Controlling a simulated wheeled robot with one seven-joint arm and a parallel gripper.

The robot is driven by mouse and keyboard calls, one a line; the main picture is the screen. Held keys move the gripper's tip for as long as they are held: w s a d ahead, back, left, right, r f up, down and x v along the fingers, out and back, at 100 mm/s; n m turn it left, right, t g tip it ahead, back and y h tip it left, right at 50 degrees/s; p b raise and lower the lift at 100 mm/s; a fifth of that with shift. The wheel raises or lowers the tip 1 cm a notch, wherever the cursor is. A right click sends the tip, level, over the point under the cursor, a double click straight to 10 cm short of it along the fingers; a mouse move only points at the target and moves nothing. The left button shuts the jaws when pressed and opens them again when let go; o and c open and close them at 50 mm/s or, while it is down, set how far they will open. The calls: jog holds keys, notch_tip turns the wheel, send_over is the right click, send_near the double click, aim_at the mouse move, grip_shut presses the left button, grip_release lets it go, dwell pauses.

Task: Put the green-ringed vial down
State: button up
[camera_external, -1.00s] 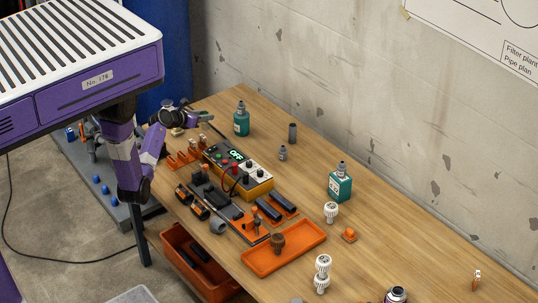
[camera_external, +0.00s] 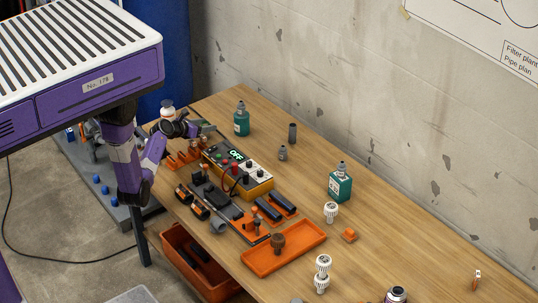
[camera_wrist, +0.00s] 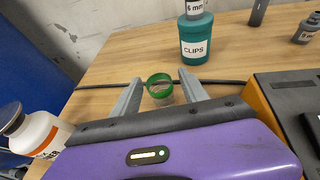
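The green-ringed vial (camera_wrist: 160,88) shows in the wrist view, seen from above, with a bright green ring around its top and a clear body below. My gripper (camera_wrist: 160,80) has one finger on each side of it. A narrow gap shows between the ring and each finger, so the fingers look open around the vial. Whether its base rests on the table cannot be told. In the outside view my gripper (camera_external: 205,128) is low over the far left part of the table, by the control box, and I cannot make out the vial there.
A teal CLIPS bottle (camera_wrist: 196,42) stands just beyond the fingers. A white bottle (camera_wrist: 36,132) is close on the left. The control box (camera_external: 238,168) lies to the right. A dark cable (camera_wrist: 232,83) runs behind the vial. Bare wood (camera_wrist: 115,62) shows at left.

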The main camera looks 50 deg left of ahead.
jog(key=shift+r, duration=0.1)
jog(key=shift+s+r, duration=0.1)
jog(key=shift+s, duration=0.05)
jog(key=v, duration=1.1)
jog(key=shift+s, duration=0.3)
jog(key=shift+r, duration=0.1)
